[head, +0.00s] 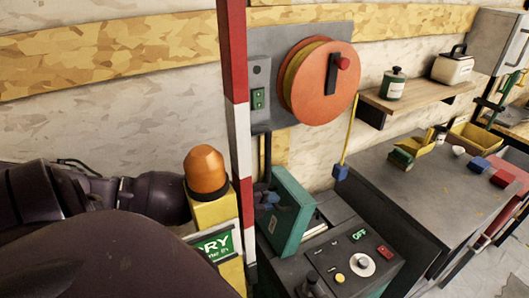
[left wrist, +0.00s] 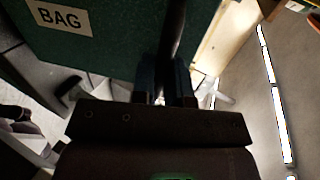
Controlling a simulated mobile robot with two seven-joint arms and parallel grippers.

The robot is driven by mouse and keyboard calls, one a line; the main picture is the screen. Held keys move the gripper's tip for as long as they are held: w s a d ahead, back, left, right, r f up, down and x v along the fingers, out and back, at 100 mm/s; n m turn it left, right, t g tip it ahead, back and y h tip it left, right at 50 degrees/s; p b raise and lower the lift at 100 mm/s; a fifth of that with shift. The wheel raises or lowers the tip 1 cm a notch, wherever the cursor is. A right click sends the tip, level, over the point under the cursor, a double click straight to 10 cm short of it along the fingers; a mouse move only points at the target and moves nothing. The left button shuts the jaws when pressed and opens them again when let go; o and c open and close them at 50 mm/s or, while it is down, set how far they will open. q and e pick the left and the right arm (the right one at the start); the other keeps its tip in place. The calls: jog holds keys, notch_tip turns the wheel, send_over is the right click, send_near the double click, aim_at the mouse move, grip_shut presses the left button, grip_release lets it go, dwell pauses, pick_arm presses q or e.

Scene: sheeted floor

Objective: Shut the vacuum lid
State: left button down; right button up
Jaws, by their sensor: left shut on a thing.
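The vacuum lid (head: 292,212) is a green panel standing raised, tilted, at the back of the grey vacuum (head: 325,258). The opening beside it shows a pale inside. The vacuum's top carries an OFF label, a white dial, a red switch and a yellow button. My right gripper is not in view.
A yellow post (head: 212,212) with an orange lamp (head: 206,168) and a red-white pole (head: 235,90) stand close to my left arm. An orange reel (head: 315,85) hangs on the wall. A grey workbench (head: 420,200) with small items is right of the vacuum.

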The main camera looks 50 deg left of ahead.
aim_at(301, 188)
pick_arm(q)
jog(key=shift+w+d+r, duration=0.2)
jog(key=shift+w+r, duration=0.05)
jog(key=shift+w, duration=0.45)
jog(key=shift+w+d, duration=0.4)
jog(key=shift+w, duration=1.05)
jog(key=shift+w+d, duration=0.4)
jog(key=shift+w, duration=1)
jog(key=shift+w+d, duration=0.4)
jog(key=shift+w, duration=1.05)
jog(key=shift+r, duration=0.15)
jog(key=c, duration=1.5)
grip_release()
jog(key=o, duration=0.3)
jog(key=shift+o, duration=0.2)
jog(key=shift+s+f, duration=0.1)
jog(key=shift+f, duration=0.1)
